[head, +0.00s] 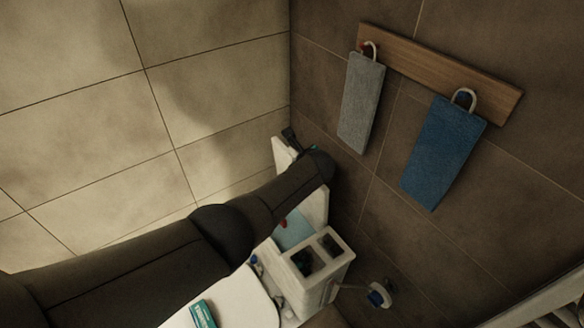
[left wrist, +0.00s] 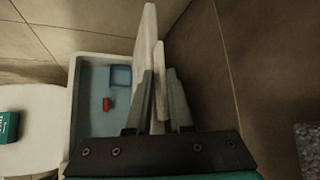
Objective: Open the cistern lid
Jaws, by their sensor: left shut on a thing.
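The white cistern lid (head: 315,202) stands tipped up, roughly on edge, against the dark wall side. It shows nearly edge-on in the left wrist view (left wrist: 148,60). My left gripper (head: 290,136) is at the lid's upper part, and its fingers (left wrist: 156,105) are shut on the lid in the left wrist view. The cistern (left wrist: 72,105) is open, with pale blue inside. A red block (left wrist: 107,104) and a blue square frame (left wrist: 121,76) are in it. My forearm hides part of the lid and cistern in the head view. My right gripper is out of view.
A white two-compartment holder (head: 335,262) with dark contents stands beside the cistern. A teal box (head: 203,314) lies on the white toilet seat lid (head: 245,300). Grey (head: 361,100) and blue (head: 443,150) towels hang from a wooden rack (head: 440,72) on the wall.

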